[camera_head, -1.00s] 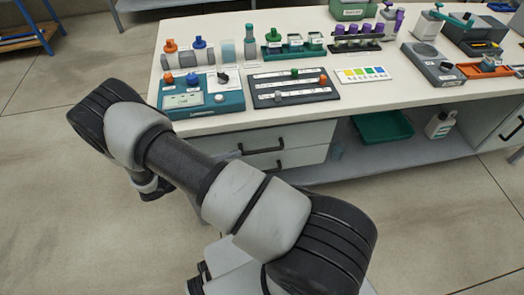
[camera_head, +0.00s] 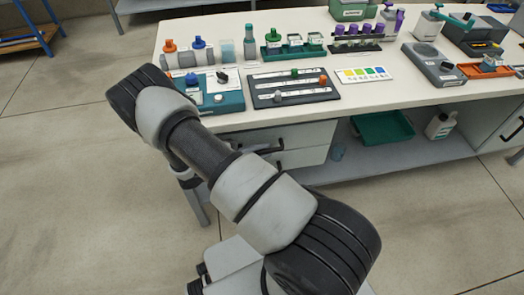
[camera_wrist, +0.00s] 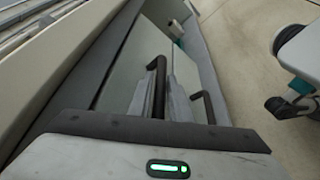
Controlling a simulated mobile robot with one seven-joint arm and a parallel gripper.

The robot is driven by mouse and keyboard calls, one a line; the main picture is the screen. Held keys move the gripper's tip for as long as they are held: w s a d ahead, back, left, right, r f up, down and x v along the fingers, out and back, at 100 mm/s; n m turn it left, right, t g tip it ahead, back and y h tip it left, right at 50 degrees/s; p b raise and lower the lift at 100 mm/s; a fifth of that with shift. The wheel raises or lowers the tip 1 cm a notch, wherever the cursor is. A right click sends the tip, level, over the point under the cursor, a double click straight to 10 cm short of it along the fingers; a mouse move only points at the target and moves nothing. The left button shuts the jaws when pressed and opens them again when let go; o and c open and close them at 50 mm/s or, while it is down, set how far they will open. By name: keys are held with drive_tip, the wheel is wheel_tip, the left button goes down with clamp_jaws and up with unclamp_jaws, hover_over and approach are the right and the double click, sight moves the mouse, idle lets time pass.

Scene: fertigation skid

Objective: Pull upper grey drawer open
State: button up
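The upper grey drawer (camera_head: 309,134) is under the bench top, its pale front flush with the cabinet. Its black bar handle (camera_wrist: 156,85) shows in the wrist view. The grey fingers of my gripper (camera_wrist: 158,100) are at this handle, one on each side of the bar. I cannot tell whether they press on it. The lower drawer (camera_head: 307,157) is shut below, and its black handle (camera_wrist: 204,106) is to the right in the wrist view. In the head view my forearm hides most of my gripper.
The bench top (camera_head: 365,99) carries a teal device (camera_head: 222,101), a dark slider panel (camera_head: 292,88) and bottles. Right of the drawers, an open shelf (camera_head: 395,162) holds a green tray (camera_head: 383,128) and a white bottle (camera_head: 440,125). The floor before the drawers is clear.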

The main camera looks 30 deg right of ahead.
clamp_jaws()
drive_tip(key=s+a+p, duration=0.1)
drive_tip(key=s+a, duration=0.3)
drive_tip(key=s, duration=1)
drive_tip(key=s+a+p, duration=0.1)
drive_tip(key=s+a, duration=0.3)
drive_tip(key=s, duration=0.9)
drive_tip(key=shift+s, duration=0.35)
drive_tip(key=shift+o, duration=0.9)
unclamp_jaws()
drive_tip(key=p+v, duration=0.1)
drive_tip(key=v, duration=1.6)
drive_tip(key=shift+a, duration=0.3)
